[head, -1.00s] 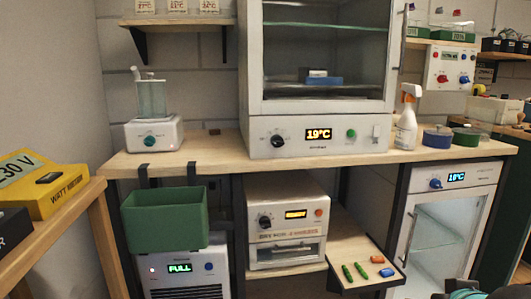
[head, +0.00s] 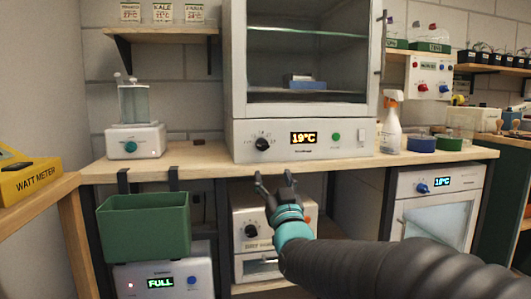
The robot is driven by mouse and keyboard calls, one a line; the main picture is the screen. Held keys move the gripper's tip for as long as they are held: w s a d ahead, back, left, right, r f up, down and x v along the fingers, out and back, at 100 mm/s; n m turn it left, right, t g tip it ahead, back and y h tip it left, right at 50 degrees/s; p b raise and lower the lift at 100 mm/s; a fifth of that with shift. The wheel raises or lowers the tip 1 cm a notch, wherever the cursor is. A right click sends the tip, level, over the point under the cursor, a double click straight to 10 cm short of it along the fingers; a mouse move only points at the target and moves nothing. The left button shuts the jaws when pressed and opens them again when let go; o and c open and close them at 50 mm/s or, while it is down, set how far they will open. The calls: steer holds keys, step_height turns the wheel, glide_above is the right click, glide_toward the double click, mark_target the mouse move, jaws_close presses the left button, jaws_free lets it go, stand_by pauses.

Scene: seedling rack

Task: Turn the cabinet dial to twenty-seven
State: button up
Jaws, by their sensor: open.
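The white cabinet (head: 236,146) with a glass front stands on the wooden bench. Its black dial (head: 262,143) is on the lower panel, left of a lit display (head: 303,138) that reads 19°C. A green button (head: 336,137) is right of the display. My gripper (head: 274,181) is open and empty, with its fingers pointing up. In the picture it is just below the bench's front edge, below and slightly right of the dial, and apart from it. My arm reaches in from the lower right.
The wooden bench (head: 200,160) has its front edge just above my gripper. A green bin (head: 145,228) hangs at the left. Behind my arm is a lower white unit (head: 243,215). A small fridge (head: 410,186) with a blue dial stands right. A spray bottle (head: 391,125) stands on the bench.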

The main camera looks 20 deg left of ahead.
mark_target(263, 147)
steer(key=p+x, duration=0.2)
steer(key=x, duration=1.1)
steer(key=shift+w, duration=0.15)
steer(key=c, duration=1.1)
